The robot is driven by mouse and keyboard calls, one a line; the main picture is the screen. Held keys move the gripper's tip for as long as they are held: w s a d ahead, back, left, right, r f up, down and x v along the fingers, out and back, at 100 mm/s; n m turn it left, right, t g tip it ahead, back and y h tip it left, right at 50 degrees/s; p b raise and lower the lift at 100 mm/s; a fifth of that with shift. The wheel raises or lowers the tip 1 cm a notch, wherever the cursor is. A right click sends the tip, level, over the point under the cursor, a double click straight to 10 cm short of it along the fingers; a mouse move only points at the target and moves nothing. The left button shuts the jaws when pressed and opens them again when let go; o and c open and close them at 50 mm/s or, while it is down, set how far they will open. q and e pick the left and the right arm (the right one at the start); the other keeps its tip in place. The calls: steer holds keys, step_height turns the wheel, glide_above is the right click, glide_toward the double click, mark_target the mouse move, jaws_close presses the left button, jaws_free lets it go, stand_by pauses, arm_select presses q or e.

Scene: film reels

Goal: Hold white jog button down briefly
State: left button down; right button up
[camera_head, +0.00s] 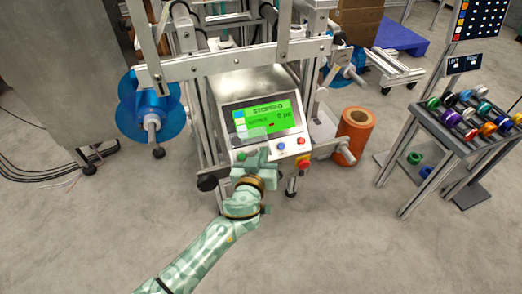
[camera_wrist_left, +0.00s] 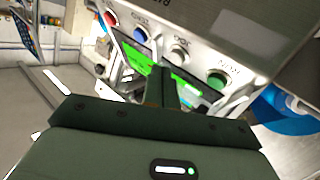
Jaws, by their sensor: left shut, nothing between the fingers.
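The white jog button (camera_wrist_left: 179,51) shows in the left wrist view on the light metal control panel, between a blue button (camera_wrist_left: 140,34) and a green button (camera_wrist_left: 217,79). In the head view it is hidden behind my left gripper. My left gripper (camera_head: 258,158) is in front of the panel's lower part, below the screen (camera_head: 262,118). Its fingers (camera_wrist_left: 161,72) are shut and empty. In the wrist view the tips show just below and left of the white button, with a small gap in the picture; depth to the panel is hard to tell. My right gripper is not in view.
The screen reads STOPPED and 0 pc. A red button (camera_head: 301,141) and a red mushroom knob (camera_head: 304,164) are at the panel's right. A blue reel (camera_head: 150,105) is at the left, an orange roll (camera_head: 354,132) at the right. A rack of coloured spools (camera_head: 470,150) stands further right.

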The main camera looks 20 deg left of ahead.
arm_select(q)
steer(key=s+r+p, duration=0.1)
steer(key=s+d+r, duration=0.1)
steer(key=s+d+r+p, duration=0.1)
steer(key=shift+r+p, duration=0.3)
stand_by(0.4)
